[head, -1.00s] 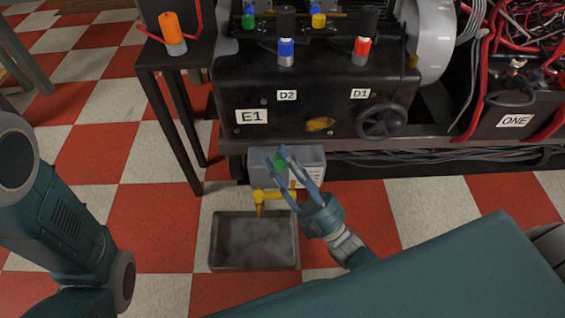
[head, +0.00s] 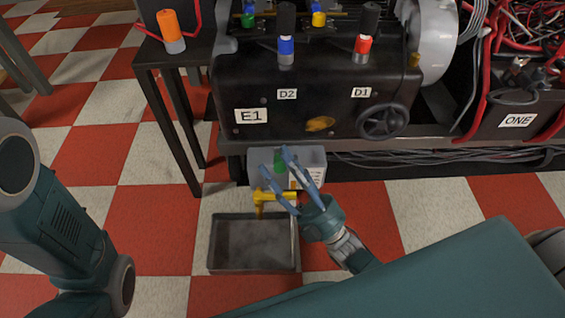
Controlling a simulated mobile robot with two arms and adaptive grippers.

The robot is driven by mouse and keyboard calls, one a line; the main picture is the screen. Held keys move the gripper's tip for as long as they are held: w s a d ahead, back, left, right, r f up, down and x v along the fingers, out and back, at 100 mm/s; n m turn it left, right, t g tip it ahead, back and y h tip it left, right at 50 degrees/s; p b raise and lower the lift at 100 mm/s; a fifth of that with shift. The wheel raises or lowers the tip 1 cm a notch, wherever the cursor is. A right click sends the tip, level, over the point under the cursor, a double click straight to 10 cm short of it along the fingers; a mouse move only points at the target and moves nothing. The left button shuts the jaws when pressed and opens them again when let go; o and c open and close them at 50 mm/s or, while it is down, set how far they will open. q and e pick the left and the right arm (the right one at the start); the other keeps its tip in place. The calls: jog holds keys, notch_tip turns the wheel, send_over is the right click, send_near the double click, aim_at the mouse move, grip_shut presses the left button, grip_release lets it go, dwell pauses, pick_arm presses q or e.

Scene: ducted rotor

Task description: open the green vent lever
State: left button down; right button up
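The green vent lever (head: 279,161) shows as a small green piece on the front of a grey box (head: 316,160) under the machine. My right gripper (head: 272,168) is in front of that box with its two blue fingers spread apart. One finger passes just right of the green lever, and the other lies lower left, over the yellow tap. The fingers partly hide the lever and box; I cannot tell whether they touch the lever. Nothing shows held between them. My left arm stands at the left edge, and its gripper is out of view.
A yellow tap (head: 260,198) hangs below the box, above a grey metal tray (head: 251,268) on the checkered floor. The black machine marked E1 (head: 251,115) overhangs the box, with a handwheel (head: 383,121) on its front. A dark side table (head: 150,62) stands left. Cables run to the right.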

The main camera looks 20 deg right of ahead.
jog(key=shift+s+d+f, duration=0.15)
jog(key=v, duration=1.1)
jog(key=shift+s+f, duration=0.2)
